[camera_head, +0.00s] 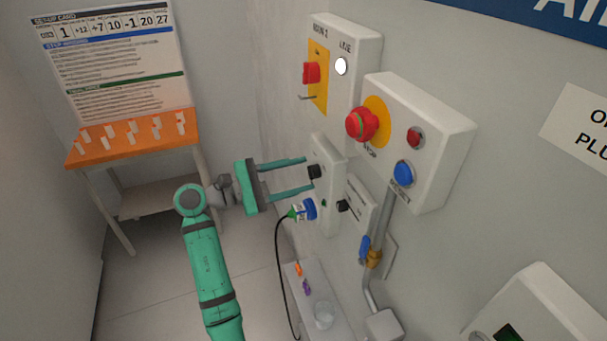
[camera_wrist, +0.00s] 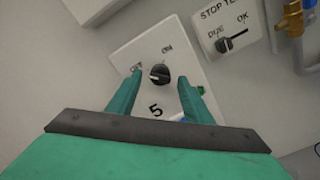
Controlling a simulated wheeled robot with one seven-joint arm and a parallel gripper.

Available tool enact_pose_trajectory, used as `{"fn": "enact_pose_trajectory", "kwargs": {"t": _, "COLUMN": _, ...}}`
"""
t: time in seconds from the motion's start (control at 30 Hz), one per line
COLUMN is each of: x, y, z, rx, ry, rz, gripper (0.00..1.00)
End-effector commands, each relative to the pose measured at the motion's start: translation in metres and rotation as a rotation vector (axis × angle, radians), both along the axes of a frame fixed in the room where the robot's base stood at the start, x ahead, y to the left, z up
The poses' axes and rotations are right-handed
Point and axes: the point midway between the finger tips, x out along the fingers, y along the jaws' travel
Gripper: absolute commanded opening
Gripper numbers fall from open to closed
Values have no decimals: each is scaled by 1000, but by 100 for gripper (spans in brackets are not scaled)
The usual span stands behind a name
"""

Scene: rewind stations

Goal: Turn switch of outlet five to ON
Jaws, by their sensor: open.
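The outlet five panel (camera_wrist: 127,55) is a white plate on the wall, marked "5", with a black round switch knob (camera_wrist: 159,73). In the wrist view OFF is lettered at the knob's upper left and ON above it; the knob's pale mark seems to point left, nearer OFF. The knob also shows in the head view (camera_head: 315,171). My gripper (camera_head: 306,173) is open, pointing at the panel, with one green finger on each side of the knob. I cannot tell whether the fingertips touch it.
Below the knob a blue plug (camera_head: 309,209) with a black cable sits at the panel. A stop test switch (camera_wrist: 226,44) is to the right. A box with a red emergency button (camera_head: 362,124) and a main switch box (camera_head: 345,50) are above. An orange table (camera_head: 95,155) stands left.

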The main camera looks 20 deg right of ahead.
Motion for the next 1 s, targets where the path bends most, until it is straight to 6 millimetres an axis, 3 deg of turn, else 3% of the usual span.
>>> {"fn": "enact_pose_trajectory", "kwargs": {"t": 0.2, "x": -2, "y": -19, "z": 0, "rx": 0, "ry": 0, "rz": -9, "gripper": 46}}
{"fn": "enact_pose_trajectory", "kwargs": {"t": 0.47, "x": -1, "y": -17, "z": 0, "rx": 0, "ry": -1, "rz": -5, "gripper": 46}}
{"fn": "enact_pose_trajectory", "kwargs": {"t": 0.63, "x": 0, "y": -15, "z": 0, "rx": 0, "ry": -1, "rz": -3, "gripper": 6}}
{"fn": "enact_pose_trajectory", "kwargs": {"t": 1.0, "x": 0, "y": -12, "z": 1, "rx": 0, "ry": -39, "rz": -1, "gripper": 6}}
